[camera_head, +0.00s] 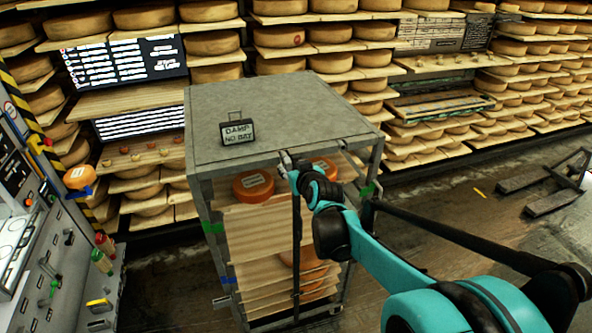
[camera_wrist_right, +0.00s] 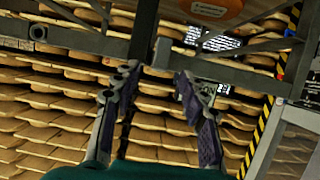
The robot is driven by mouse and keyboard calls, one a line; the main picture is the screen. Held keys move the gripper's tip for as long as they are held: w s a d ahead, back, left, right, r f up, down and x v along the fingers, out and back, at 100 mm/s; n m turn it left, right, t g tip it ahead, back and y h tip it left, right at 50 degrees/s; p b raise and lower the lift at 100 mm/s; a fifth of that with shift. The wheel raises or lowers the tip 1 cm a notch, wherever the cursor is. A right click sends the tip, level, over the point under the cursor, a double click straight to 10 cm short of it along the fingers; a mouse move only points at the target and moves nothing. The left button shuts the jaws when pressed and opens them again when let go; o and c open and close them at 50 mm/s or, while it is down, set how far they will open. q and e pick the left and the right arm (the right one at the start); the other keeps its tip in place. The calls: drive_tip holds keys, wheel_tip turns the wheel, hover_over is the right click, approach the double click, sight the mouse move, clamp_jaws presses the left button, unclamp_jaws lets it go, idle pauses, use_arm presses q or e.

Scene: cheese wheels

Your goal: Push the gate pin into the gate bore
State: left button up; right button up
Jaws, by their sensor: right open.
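The grey rack (camera_head: 262,128) stands in the middle of the head view, with a dark upright gate bar (camera_head: 297,250) down its front. My right gripper (camera_head: 289,163) is at the top of this bar, just under the rack's front top edge. In the right wrist view its two fingers (camera_wrist_right: 156,74) are apart, with nothing clearly held. The dark bar (camera_wrist_right: 146,30) and a small grey block (camera_wrist_right: 162,53), possibly the gate pin, show just beyond the fingertips. A round dark hole (camera_wrist_right: 39,33), possibly the gate bore, shows at the upper left. My left gripper is out of view.
Orange cheese wheels (camera_head: 253,184) and boards sit inside the rack. A small sign (camera_head: 238,132) stands on its top. A control panel (camera_head: 30,215) is at the left. Shelves of cheese line the back. Open floor (camera_head: 440,200) lies to the right.

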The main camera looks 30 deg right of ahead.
sight(289, 164)
drive_tip(key=shift+x, duration=1.65)
clamp_jaws()
drive_tip(key=shift+w, duration=0.1)
drive_tip(key=shift+c, duration=0.7)
unclamp_jaws()
drive_tip(key=shift+r, duration=0.1)
drive_tip(key=shift+o, duration=0.6)
drive_tip(key=shift+w, duration=0.2)
drive_tip(key=shift+s, duration=0.1)
